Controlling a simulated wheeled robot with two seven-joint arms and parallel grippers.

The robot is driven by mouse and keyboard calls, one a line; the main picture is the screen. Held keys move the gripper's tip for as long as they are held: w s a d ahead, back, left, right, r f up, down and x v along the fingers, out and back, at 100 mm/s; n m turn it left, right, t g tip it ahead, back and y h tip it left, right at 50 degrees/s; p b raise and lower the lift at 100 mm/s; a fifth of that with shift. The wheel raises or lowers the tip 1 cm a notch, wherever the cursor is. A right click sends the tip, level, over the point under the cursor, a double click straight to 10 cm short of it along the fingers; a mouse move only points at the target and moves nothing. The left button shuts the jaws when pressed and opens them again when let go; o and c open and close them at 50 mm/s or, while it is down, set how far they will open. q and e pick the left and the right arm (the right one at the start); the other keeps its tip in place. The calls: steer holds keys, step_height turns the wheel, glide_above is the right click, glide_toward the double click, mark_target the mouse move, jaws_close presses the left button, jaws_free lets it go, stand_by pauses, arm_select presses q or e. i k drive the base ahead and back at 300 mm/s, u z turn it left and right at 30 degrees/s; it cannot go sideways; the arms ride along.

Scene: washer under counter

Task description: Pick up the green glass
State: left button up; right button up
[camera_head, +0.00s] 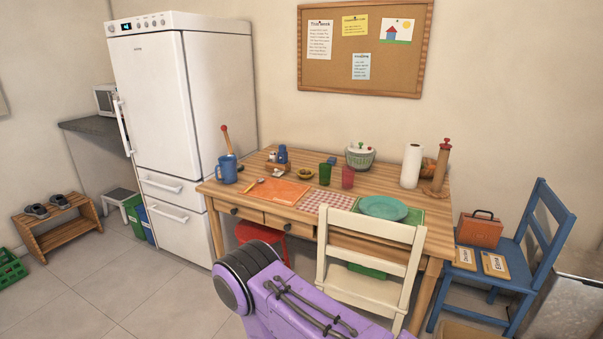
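The green glass (325,173) stands upright on the wooden table (400,178), toward the back middle. A red glass (347,177) stands just to its right, and a small bowl (305,174) sits to its left. A purple part of my own body shows at the bottom middle, in front of the table. Neither of my grippers shows in this view.
A cream chair (372,234) stands against the table's front. A blue chair (535,235) is at the right. Floor at the left front is clear.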

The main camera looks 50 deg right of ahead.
mark_target(325, 175)
steer(key=z, duration=0.35)
steer(key=i, duration=0.9)
steer(key=z, duration=1.65)
steer(key=i, duration=0.85)
steer(key=z, duration=0.85)
